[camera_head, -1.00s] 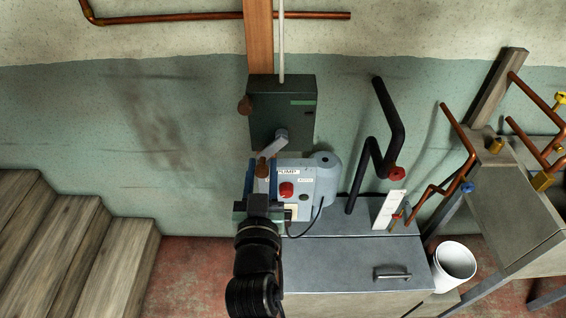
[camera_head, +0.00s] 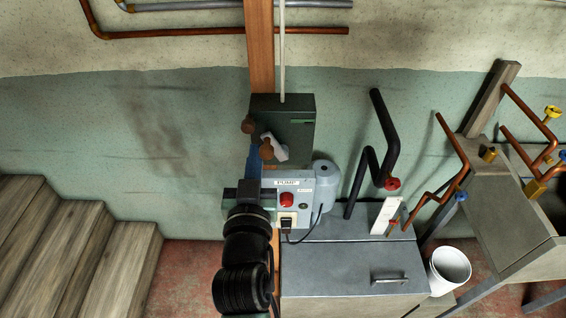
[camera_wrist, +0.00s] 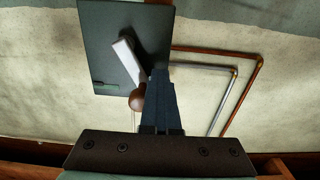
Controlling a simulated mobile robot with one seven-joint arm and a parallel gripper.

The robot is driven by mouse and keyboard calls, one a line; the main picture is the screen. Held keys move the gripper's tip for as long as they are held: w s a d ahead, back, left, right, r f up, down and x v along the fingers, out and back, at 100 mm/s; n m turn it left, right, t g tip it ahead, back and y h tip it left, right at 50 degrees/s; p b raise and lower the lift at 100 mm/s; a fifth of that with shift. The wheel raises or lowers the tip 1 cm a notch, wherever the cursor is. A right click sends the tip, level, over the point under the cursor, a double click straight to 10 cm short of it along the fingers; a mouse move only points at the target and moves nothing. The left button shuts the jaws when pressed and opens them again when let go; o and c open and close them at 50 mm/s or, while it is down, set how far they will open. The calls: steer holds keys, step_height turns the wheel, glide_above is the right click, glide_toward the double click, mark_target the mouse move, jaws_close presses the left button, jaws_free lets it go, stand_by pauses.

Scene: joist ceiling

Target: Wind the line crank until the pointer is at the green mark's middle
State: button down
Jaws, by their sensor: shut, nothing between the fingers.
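A dark green box (camera_head: 296,110) hangs on the wall. Its pale grey crank arm (camera_head: 274,143) slants up and left from the hub and bears a brown knob (camera_head: 267,151). A narrow green window (camera_head: 302,121) shows on its face; the pointer is too small to make out. My gripper (camera_head: 253,150) is shut and empty, its blue fingers just left of the knob. In the wrist view, the fingers (camera_wrist: 160,75) overlap the box's edge beside the knob (camera_wrist: 137,99) and crank arm (camera_wrist: 125,58). I cannot tell whether they touch.
The grey pump (camera_head: 325,180) stands below, on a grey cabinet (camera_head: 345,260). A black pipe (camera_head: 390,125) rises to the right. Wooden steps (camera_head: 75,235) are at left.

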mark_target(273, 149)
steer(key=shift+d+r+p, duration=0.45)
steer(key=shift+r+p, duration=0.4)
steer(key=shift+p, duration=0.15)
steer(key=shift+d+r+p, duration=0.45)
steer(key=shift+d+p, duration=0.3)
steer(key=shift+p, duration=0.5)
steer(key=shift+d+p, duration=0.45)
steer(key=shift+p, duration=0.05)
steer(key=shift+f, duration=0.1)
steer(key=shift+a+b, duration=0.2)
steer(key=shift+b, duration=0.2)
steer(key=shift+a+b, duration=0.3)
steer(key=shift+a, duration=0.1)
steer(key=shift+a, duration=0.1)
